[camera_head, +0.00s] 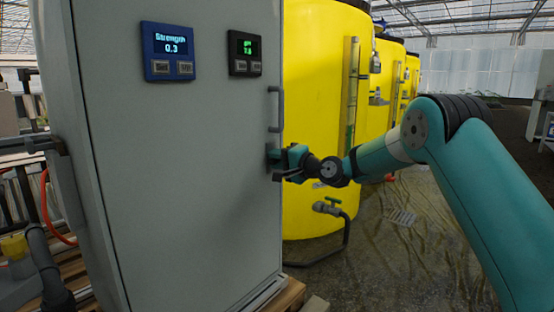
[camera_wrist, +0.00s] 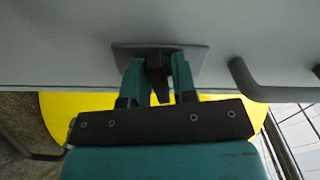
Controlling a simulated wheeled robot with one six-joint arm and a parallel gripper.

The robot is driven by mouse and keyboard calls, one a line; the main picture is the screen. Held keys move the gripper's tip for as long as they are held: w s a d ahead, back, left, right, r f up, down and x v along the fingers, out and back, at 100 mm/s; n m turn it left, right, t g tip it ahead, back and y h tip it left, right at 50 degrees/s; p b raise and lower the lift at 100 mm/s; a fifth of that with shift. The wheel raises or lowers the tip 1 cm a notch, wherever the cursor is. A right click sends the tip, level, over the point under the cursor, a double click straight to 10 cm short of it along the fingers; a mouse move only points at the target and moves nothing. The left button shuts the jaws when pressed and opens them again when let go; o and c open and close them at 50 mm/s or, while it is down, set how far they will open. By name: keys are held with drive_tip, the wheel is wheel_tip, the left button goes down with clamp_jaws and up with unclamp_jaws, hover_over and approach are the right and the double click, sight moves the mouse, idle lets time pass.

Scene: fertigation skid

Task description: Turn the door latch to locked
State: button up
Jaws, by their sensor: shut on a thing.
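The grey cabinet door (camera_head: 190,170) is closed and fills the left half of the head view. Its latch sits near the door's right edge, below the fixed pull handle. In the wrist view, the latch's grey square plate (camera_wrist: 125,52) lies flat on the door, and its dark lever (camera_wrist: 157,72) stands between my two teal fingers. My gripper (camera_head: 282,164) reaches the latch from the right in the head view; in the wrist view its fingertips (camera_wrist: 158,66) are on both sides of the lever, shut on it. My gripper hides much of the latch in the head view.
The bar-shaped pull handle (camera_head: 281,108) is just above the latch; it shows at the right of the wrist view (camera_wrist: 255,88). Yellow tanks (camera_head: 325,110) stand behind the cabinet, with a valve and hose (camera_head: 330,208) low down. The wet floor at right is mostly open.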

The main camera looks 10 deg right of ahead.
drive_tip(key=n, duration=0.4)
drive_tip(key=shift+n, duration=0.3)
drive_tip(key=n+b, duration=0.1)
drive_tip(key=n, duration=0.2)
drive_tip(key=shift+f+n, duration=0.1)
drive_tip(key=shift+n, duration=0.3)
drive_tip(key=n+b, duration=0.2)
drive_tip(key=n, duration=0.2)
drive_tip(key=shift+b, duration=0.3)
drive_tip(key=shift+n+b, duration=0.75)
drive_tip(key=shift+n, duration=0.75)
drive_tip(key=o, duration=0.7)
drive_tip(key=p+v, duration=0.4)
drive_tip(key=v, duration=1.3)
drive_tip(key=shift+s+d+p, duration=0.1)
drive_tip(key=shift+s+p, duration=0.1)
drive_tip(key=shift+p, duration=0.1)
